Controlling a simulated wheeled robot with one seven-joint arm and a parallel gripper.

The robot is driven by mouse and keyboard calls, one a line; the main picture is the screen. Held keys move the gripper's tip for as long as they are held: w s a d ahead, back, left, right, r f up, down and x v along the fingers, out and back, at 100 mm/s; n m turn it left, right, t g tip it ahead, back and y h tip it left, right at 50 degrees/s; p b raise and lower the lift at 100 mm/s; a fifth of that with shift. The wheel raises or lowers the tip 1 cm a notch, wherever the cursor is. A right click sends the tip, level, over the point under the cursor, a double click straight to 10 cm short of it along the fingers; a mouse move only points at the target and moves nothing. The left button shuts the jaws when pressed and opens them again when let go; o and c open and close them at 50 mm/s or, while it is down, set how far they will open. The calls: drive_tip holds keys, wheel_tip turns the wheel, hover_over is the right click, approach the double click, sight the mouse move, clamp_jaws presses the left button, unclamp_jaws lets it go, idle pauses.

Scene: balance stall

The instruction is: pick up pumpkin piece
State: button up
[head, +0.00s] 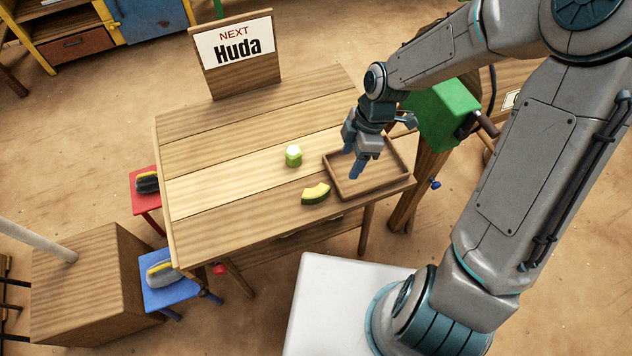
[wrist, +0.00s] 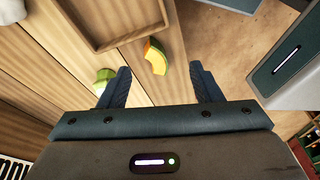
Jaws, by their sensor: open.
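The pumpkin piece (head: 315,193) is a curved wedge with yellow-orange flesh and a dark green rind. It lies on the wooden table (head: 230,160) just left of the shallow wooden tray (head: 333,179). In the wrist view the pumpkin piece (wrist: 155,58) shows ahead of and between the two fingers, apart from both. My gripper (head: 357,165) is open and empty, and in the head view it appears over the tray. The fingers of my gripper also show in the wrist view (wrist: 160,88).
A green piece with a pale top (head: 293,156) stands on the table behind the pumpkin piece. A sign reading "NEXT Huda" (head: 236,50) stands at the table's back edge. The table's left half is clear.

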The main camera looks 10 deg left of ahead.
drive_tip(key=a+n+y, duration=0.1)
drive_tip(key=a+n, duration=0.2)
approach(316, 190)
drive_tip(key=x, duration=0.5)
drive_tip(key=shift+w+d, duration=0.1)
drive_tip(key=shift+w, duration=0.1)
drive_tip(key=shift+s+a+f+g+y, duration=0.25)
drive_tip(key=shift+f+g+y, duration=0.05)
drive_tip(key=shift+f, duration=0.25)
drive_tip(key=shift+p+x, duration=0.4)
drive_tip(key=shift+x, duration=1.6)
drive_tip(key=c, duration=1.1)
